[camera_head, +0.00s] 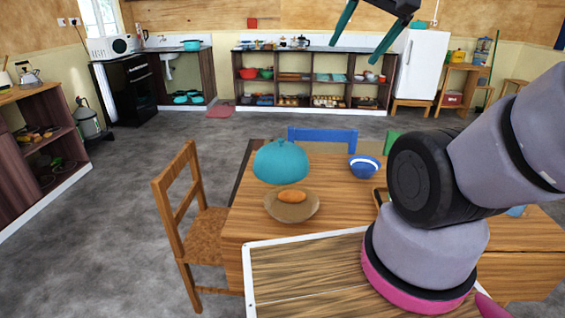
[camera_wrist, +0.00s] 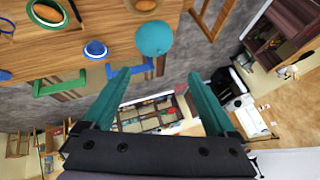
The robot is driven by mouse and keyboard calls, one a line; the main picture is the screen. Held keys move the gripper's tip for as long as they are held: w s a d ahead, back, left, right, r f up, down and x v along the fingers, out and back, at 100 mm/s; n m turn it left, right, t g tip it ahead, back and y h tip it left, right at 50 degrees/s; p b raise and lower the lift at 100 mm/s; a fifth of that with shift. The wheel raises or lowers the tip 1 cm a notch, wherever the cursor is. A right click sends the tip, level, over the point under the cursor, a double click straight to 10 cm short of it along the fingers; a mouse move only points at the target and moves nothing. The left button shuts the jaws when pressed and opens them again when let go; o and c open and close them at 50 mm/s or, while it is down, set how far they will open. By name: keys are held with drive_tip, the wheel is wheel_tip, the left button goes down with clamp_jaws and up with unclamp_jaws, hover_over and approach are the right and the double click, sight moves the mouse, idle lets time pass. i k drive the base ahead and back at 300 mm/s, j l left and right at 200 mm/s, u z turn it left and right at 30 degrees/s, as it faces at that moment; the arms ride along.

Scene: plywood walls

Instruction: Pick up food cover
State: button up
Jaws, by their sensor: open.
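A teal dome-shaped food cover (camera_head: 281,162) stands on the wooden table, behind a brown plate (camera_head: 292,205) with an orange-brown bread-like item on it. The cover also shows in the wrist view (camera_wrist: 154,38), at the top middle, ahead of the fingers. My gripper (camera_head: 365,42) has teal fingers and hangs at the top of the head view, high up and apart from the cover. In the wrist view my gripper (camera_wrist: 163,75) has its fingers spread wide, with nothing between them.
A white-edged board (camera_head: 248,268) is at the front. Open floor lies left.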

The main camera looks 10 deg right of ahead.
sight(281, 161)
drive_tip(key=i+j+z, duration=0.15)
drive_tip(key=j, duration=0.25)
drive_tip(key=i+j+z, duration=0.2)
drive_tip(key=j, duration=0.2)
drive_tip(key=j+z, duration=0.15)
drive_tip(key=j, duration=0.2)
